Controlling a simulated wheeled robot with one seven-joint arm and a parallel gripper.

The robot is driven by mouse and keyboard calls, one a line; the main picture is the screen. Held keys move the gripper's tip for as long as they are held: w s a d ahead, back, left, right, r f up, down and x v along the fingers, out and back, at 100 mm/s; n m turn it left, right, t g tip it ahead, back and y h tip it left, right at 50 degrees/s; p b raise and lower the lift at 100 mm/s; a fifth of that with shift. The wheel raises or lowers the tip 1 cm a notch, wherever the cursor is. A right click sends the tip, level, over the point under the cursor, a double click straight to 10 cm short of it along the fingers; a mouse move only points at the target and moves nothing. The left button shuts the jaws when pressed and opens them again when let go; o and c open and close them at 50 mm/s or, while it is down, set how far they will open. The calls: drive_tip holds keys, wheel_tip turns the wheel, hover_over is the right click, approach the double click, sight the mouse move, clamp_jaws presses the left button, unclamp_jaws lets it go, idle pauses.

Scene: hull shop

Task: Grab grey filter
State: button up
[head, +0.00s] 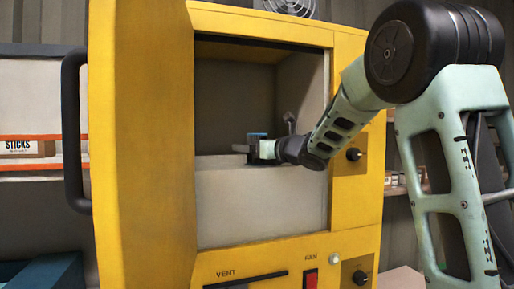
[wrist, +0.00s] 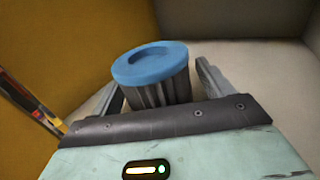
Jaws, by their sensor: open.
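The filter (wrist: 158,90) has a grey pleated side and a blue cap with a recess in its top. It stands inside the yellow cabinet. My gripper (wrist: 157,76) is open, with one finger on each side of the filter; the left finger looks close to it and a small gap shows at the right. I cannot tell whether either finger touches. In the head view, my gripper (head: 252,149) is inside the cabinet opening, with a bit of blue behind it. The filter's lower part is hidden by my gripper's body.
The yellow cabinet (head: 285,25) frames the opening, with a light front wall (head: 260,205) below my arm. Its yellow door (head: 140,130) stands open at the left, with a black handle (head: 73,130). A shelf with a box marked STICKS (head: 27,149) lies farther left.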

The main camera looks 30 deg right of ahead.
drive_tip(key=c, duration=1.1)
